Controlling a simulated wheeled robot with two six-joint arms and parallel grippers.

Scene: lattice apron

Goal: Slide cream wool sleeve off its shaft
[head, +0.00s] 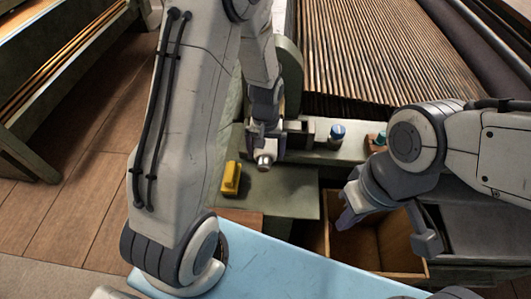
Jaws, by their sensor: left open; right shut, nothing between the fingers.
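A short pale cylinder with a darker round end (264,160) shows at the fingers of my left gripper (264,143), over the green-grey apron. It may be the cream wool sleeve on its shaft, but it is too small to be sure. My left gripper is open, at or around this cylinder; I cannot tell whether it touches. The shaft is not clearly visible, partly hidden by the gripper.
A yellow block (231,179) lies left of the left gripper. A blue-capped jar (337,133) stands on the ledge to the right, with another small blue-topped item (377,141) beyond it. The open wooden box (400,262) and light blue surface (285,265) are in front.

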